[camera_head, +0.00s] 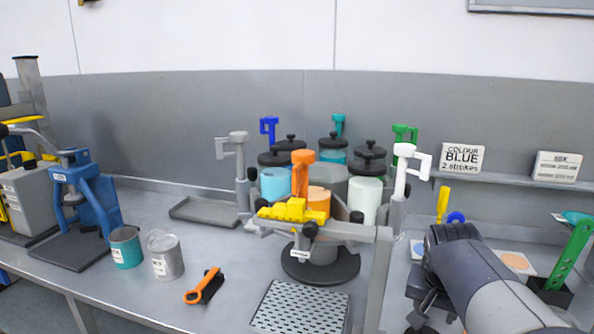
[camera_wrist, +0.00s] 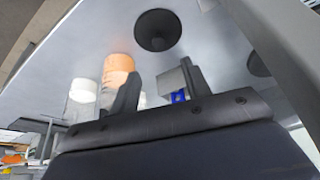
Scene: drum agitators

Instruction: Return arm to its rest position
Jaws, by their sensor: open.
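My arm (camera_head: 490,285) reaches in from the lower right in the head view, over the right part of the bench. Its wrist end is near the yellow and blue tools at the back right, and its fingertips are hard to make out there. In the wrist view my gripper (camera_wrist: 157,82) has its two fingers apart with nothing held between them.
A carousel of lidded jars (camera_head: 364,195) with upright coloured handles stands mid-bench. A grey post (camera_head: 379,280) rises left of my arm. A perforated plate (camera_head: 300,306), orange-handled tool (camera_head: 204,286), teal can (camera_head: 126,248), grey can (camera_head: 166,256) and blue press (camera_head: 95,200) lie further left. A sign (camera_head: 462,158) reads "COLOUR BLUE 2 strokes".

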